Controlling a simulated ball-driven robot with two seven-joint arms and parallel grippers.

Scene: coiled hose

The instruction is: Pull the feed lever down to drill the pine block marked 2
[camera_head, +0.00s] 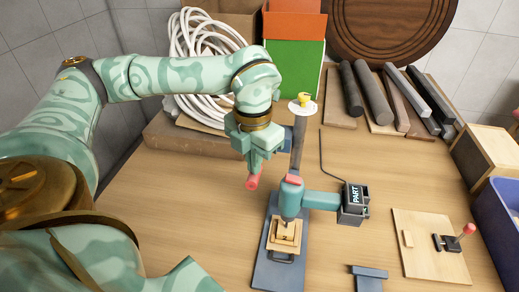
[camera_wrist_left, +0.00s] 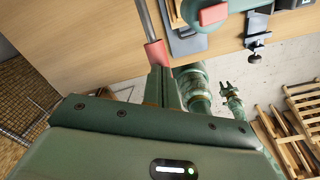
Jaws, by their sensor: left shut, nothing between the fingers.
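The drill press has a teal head (camera_head: 291,200) above a blue-grey base (camera_head: 268,272). The pine block marked 2 (camera_head: 286,236) sits on the base under the head. The feed lever's pink grip (camera_head: 253,182) shows left of the head; the rod is mostly hidden behind my gripper there. My left gripper (camera_head: 256,165) is shut and empty just above the pink grip. In the left wrist view the grip (camera_wrist_left: 155,53) lies right by the fingertips; I cannot tell if they touch. My right gripper (camera_wrist_left: 228,88) shows small in that view, fingers apart and empty.
A black box marked PART (camera_head: 354,202) stands right of the press. A wooden board (camera_head: 425,255) with a small red-knobbed clamp lies at the right, near a blue bin (camera_head: 500,222). Coiled white hose (camera_head: 195,50), a green box (camera_head: 294,66) and dark bars (camera_head: 375,95) are at the back.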

